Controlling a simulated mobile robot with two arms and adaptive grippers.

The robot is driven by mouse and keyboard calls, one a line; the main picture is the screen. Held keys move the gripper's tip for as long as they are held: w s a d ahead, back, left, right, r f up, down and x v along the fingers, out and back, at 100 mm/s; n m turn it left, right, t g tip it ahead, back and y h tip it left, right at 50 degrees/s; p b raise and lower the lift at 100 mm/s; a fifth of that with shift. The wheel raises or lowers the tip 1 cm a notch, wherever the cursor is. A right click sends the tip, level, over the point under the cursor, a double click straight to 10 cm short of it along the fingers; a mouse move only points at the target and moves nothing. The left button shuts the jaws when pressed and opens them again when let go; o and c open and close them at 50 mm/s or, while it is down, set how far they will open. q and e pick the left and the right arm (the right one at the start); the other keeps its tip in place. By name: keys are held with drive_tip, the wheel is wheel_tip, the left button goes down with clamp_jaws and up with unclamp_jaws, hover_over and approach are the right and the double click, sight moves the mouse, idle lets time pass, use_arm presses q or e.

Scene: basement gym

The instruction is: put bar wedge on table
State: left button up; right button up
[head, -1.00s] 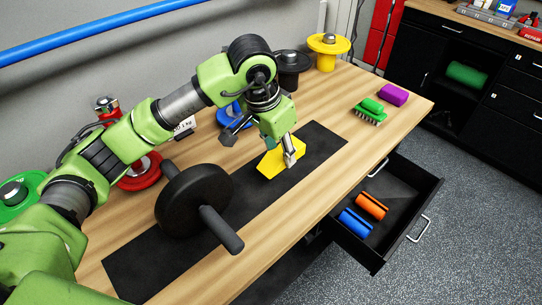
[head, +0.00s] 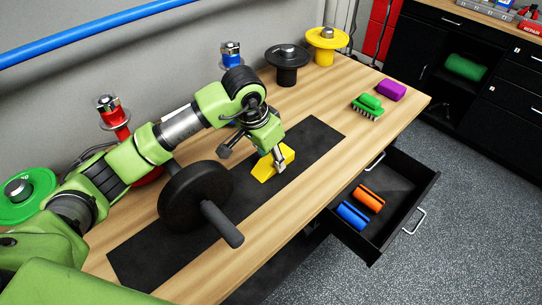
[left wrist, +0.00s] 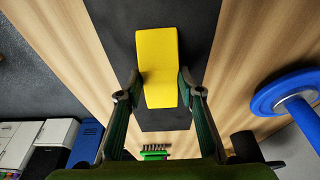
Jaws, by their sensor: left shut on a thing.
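The bar wedge is a yellow block (head: 266,168) at the black mat on the wooden table (head: 318,103). In the left wrist view the yellow wedge (left wrist: 158,50) lies lengthwise between the two fingers. My left gripper (head: 270,160) is shut on the wedge, with a finger at each side; it also shows in the left wrist view (left wrist: 158,85). The wedge looks at or very near the mat; I cannot tell whether it touches. Part of it is hidden by the near finger. My right gripper is not in view.
A black barbell (head: 196,195) stands on the mat (head: 312,140) left of the wedge. Colored plate stands, including a black one (head: 288,62), line the wall. A green brush (head: 368,105) and purple block (head: 391,90) lie at the right. An open drawer (head: 400,190) holds blue and orange rollers.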

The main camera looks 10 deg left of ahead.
sight(262, 170)
use_arm(q)
drive_tip(key=o, duration=1.2)
drive_tip(key=shift+r+p, duration=0.2)
drive_tip(key=shift+p, duration=0.15)
drive_tip(key=shift+a+r, duration=0.1)
drive_tip(key=shift+r, duration=0.25)
drive_tip(key=b+v, duration=0.2)
drive_tip(key=v, duration=0.9)
drive_tip(key=shift+s, duration=0.15)
